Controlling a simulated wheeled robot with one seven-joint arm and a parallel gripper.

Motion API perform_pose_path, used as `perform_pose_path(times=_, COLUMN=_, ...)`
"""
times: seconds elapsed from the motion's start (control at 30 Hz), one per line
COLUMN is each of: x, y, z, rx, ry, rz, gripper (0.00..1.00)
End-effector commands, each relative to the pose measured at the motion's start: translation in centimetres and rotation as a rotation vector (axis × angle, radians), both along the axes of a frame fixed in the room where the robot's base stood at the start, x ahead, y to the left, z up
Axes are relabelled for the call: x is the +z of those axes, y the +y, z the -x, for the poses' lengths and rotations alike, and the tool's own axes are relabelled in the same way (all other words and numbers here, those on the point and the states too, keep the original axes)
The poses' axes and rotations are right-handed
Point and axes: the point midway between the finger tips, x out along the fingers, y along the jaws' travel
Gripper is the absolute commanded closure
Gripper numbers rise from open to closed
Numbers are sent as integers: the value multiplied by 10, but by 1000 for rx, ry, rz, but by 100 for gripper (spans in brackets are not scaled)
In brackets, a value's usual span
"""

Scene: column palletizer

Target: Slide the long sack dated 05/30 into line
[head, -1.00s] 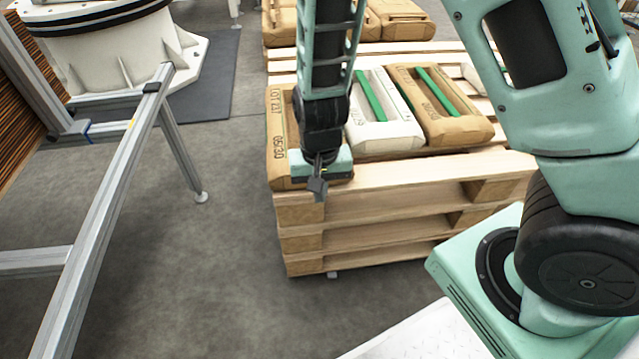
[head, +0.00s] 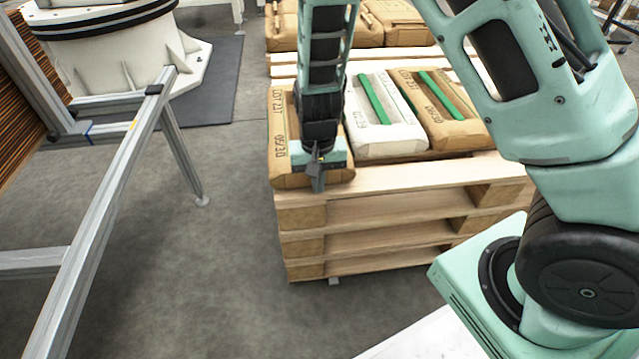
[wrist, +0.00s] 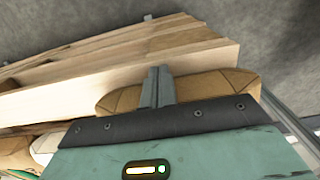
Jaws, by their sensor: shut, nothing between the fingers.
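The long tan sack (head: 282,125) printed LOT 217 and 05/30 lies lengthwise at the left edge of the pallet stack (head: 390,183). Its near end is at the pallet's front edge. My gripper (head: 318,180) is shut and empty, fingers pointing down in front of that near end. My wrist and arm hide the sack's right part. In the wrist view, the closed fingers (wrist: 157,88) overlap the sack's rounded end (wrist: 120,100); I cannot tell whether they touch it. A white sack (head: 385,133) and another tan sack (head: 455,128), with green strips, lie to its right.
More tan sacks (head: 390,28) lie on a pallet behind. A metal frame (head: 110,200) stands on the left, with a white round machine base (head: 110,50) beyond. Grey floor (head: 230,260) is open between the frame and the pallet stack.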

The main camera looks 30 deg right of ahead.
Motion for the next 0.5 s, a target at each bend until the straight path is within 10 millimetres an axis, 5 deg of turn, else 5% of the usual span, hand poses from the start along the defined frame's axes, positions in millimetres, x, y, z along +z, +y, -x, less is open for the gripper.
perform_pose_path(times=0.2, x=6, y=-18, z=-53, rx=-7, ry=-8, rz=2, gripper=100)
perform_pose_path(times=0.5, x=1, y=-25, z=-75, rx=-4, ry=-9, rz=1, gripper=100)
